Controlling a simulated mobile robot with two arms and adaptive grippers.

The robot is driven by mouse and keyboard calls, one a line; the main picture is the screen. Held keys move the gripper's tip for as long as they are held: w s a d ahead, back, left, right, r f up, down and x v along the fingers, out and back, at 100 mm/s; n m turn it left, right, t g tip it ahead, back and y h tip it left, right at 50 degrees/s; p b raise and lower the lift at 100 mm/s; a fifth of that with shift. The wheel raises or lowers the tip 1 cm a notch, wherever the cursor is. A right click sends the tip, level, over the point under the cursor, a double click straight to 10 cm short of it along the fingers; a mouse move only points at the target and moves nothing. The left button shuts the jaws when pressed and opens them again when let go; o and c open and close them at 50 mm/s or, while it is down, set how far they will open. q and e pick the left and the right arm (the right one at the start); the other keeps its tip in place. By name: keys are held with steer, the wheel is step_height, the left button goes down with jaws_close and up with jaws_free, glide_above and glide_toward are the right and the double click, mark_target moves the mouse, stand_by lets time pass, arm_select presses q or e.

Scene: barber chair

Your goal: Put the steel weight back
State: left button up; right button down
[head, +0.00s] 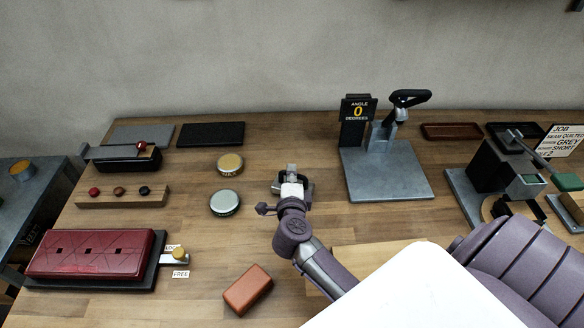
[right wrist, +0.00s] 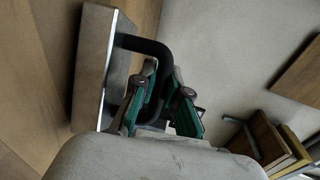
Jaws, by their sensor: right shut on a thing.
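The steel weight is a grey block with a black handle. It shows at the left of the right wrist view (right wrist: 95,62), and a small part shows beyond my gripper in the head view (head: 292,169). My right gripper (head: 292,186) is at the middle of the table. Its green-sided fingers (right wrist: 158,98) are shut on the black handle. I cannot tell whether the weight touches the table. Most of it is hidden by the gripper in the head view. My left gripper is not in view.
Two round tins (head: 230,163) stand left of the gripper. A grey stand (head: 385,185) with an "angle 0" sign stands to the right. A brown block (head: 248,290) lies in front. A red padded board (head: 90,254), a grey mat (head: 140,135) and a black mat (head: 211,134) are at left.

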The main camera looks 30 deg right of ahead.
steer(key=shift+w, duration=0.1)
stand_by(0.3)
steer(key=c, duration=1.6)
jaws_free()
steer(key=shift+f, duration=0.3)
steer(key=o, duration=0.4)
steer(key=shift+s, duration=0.2)
steer(key=shift+r, duration=0.1)
steer(key=b+v, duration=0.1)
steer(key=v, duration=1.1)
steer(key=shift+b, duration=0.35)
